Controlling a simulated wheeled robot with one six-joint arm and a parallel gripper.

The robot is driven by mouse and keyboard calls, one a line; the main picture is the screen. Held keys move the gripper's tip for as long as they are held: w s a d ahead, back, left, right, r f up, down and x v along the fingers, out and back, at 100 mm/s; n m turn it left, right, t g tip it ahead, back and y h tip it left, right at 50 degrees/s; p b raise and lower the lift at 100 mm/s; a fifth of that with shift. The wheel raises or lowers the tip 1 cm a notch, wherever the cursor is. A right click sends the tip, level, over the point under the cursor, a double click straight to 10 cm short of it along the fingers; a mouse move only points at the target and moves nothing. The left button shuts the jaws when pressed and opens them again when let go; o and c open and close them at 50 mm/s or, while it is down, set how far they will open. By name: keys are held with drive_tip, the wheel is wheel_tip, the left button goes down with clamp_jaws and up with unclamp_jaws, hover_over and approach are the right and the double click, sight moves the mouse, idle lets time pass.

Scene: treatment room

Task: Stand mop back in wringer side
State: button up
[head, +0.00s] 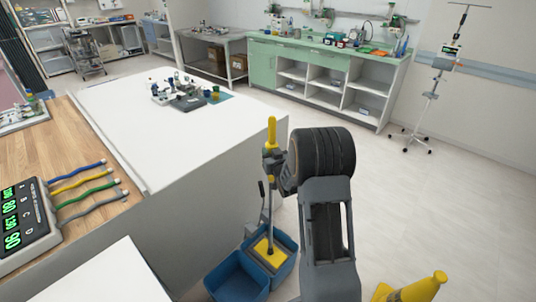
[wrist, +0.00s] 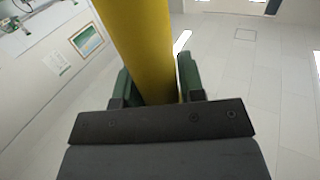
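The mop (head: 271,132) has a yellow grip at the top of a thin grey pole. It stands nearly upright, its yellow foot (head: 266,249) down in the right, farther compartment of the blue two-part bucket (head: 238,278). Whether the foot rests on the bottom is hidden. My gripper (head: 272,157) is around the mop just below the yellow top. In the wrist view, the yellow handle (wrist: 145,45) passes between the green finger pads of my gripper (wrist: 158,80), with both pads against it. The left, nearer compartment looks empty.
A white-topped counter (head: 190,125) stands close left of the mop and bucket. An IV stand (head: 432,95) stands by the far wall.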

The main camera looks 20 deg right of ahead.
drive_tip(key=o, duration=0.5)
drive_tip(key=shift+c, duration=0.2)
drive_tip(key=shift+s+f, duration=0.1)
